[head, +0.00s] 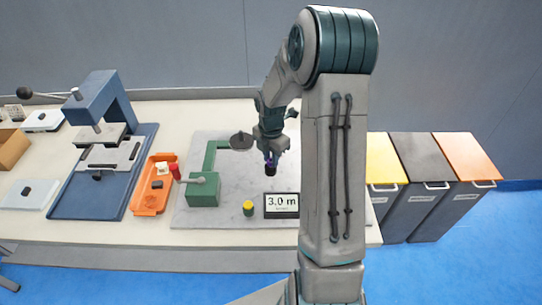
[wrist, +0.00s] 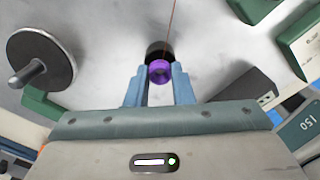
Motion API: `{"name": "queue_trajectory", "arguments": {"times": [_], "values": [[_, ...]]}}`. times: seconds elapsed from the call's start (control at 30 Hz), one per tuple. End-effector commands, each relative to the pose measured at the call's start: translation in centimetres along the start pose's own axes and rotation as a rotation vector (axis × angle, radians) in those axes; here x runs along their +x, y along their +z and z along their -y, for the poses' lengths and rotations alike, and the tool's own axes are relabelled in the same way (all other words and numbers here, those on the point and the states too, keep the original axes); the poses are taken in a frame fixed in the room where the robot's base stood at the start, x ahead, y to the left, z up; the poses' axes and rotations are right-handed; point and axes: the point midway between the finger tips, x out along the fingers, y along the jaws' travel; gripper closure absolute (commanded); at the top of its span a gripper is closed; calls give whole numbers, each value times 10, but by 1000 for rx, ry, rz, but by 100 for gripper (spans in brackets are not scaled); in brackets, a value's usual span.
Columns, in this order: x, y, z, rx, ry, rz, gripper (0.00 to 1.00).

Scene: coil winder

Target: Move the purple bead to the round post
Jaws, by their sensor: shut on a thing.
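The purple bead (wrist: 160,71) sits between the fingertips of my gripper (wrist: 159,78) in the wrist view, with a black round part (wrist: 159,49) just beyond it. A thin copper-coloured line runs upward from there. In the head view my gripper (head: 270,154) points down above the grey mat, with the black part (head: 270,170) under its tip. A dark disc with a short round post (wrist: 34,72) is at the left of the wrist view, apart from my gripper; the disc (head: 241,141) also shows in the head view. I cannot tell whether the black part touches the mat.
A green winder block (head: 203,190) stands left on the grey mat (head: 225,220). A length display (head: 281,205) and a yellow-topped cylinder (head: 249,208) stand in front. An orange tray (head: 148,200) and a blue press (head: 102,100) are further left. Bins (head: 420,160) stand right.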

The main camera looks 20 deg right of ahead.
Motion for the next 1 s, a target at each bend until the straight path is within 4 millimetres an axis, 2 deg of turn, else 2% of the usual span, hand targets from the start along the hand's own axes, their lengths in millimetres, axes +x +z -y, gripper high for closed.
{"name": "queue_trajectory", "arguments": {"times": [0.33,0.37,0.4,0.43,0.77,0.87,1.0], "values": [[11,0,0,0,0,0,100],[10,0,0,0,0,0,71],[10,0,0,0,0,0,59],[10,0,0,0,0,0,53],[6,0,0,1,1,1,53],[-3,1,-1,1,3,2,53],[-31,1,-1,3,6,4,53]]}}
